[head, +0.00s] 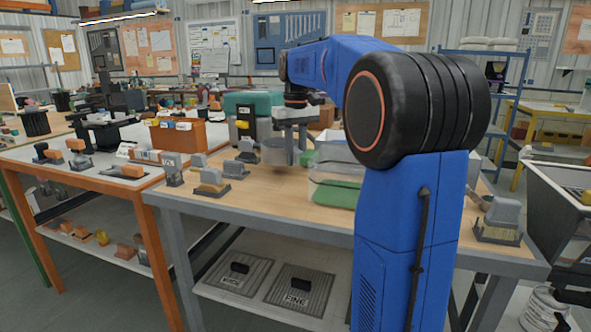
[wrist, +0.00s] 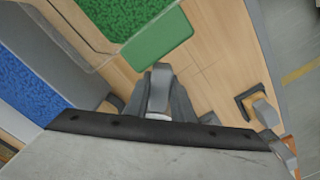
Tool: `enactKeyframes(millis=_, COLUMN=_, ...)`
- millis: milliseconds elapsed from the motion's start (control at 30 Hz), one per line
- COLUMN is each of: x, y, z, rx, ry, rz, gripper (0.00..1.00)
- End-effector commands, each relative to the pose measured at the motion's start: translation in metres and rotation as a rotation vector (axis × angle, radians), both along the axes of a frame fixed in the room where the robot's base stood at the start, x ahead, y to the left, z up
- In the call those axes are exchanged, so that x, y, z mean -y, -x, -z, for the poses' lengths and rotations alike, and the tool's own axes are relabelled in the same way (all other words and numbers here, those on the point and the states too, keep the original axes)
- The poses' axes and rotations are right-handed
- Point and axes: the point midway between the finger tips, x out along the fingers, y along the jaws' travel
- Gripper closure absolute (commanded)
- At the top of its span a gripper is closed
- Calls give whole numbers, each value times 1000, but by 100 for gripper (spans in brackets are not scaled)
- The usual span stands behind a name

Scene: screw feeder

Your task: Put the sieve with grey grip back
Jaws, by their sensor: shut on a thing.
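My gripper (head: 291,140) hangs over the middle of the wooden workbench, beside the clear bin with green contents (head: 338,193). In the wrist view a light grey grip (wrist: 159,88) stands between the dark grey fingers, and my gripper is shut on it. I take this to be the sieve with grey grip. In the head view a grey part (head: 273,152) shows at the fingers; the rest of the held thing is hidden or too small to make out.
Grey blocks on dark bases (head: 247,152) and one with a tan part (head: 211,182) stand left on the bench. A grey-topped tool (head: 499,218) stands at its right end. Blue contents (wrist: 35,70) show at left in the wrist view. Bare wood (wrist: 205,75) lies right of the grip.

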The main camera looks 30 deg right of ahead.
Motion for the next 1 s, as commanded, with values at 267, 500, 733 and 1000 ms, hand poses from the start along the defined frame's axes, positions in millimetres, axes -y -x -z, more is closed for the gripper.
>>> enactKeyframes(millis=267, x=0, y=0, z=23, rx=-1, ry=0, rz=0, gripper=100)
enactKeyframes(millis=500, x=0, y=0, z=45, rx=0, ry=0, rz=0, gripper=100)
enactKeyframes(millis=733, x=0, y=0, z=45, rx=0, ry=0, rz=0, gripper=100)
enactKeyframes(millis=1000, x=0, y=0, z=46, rx=0, ry=0, rz=0, gripper=60)
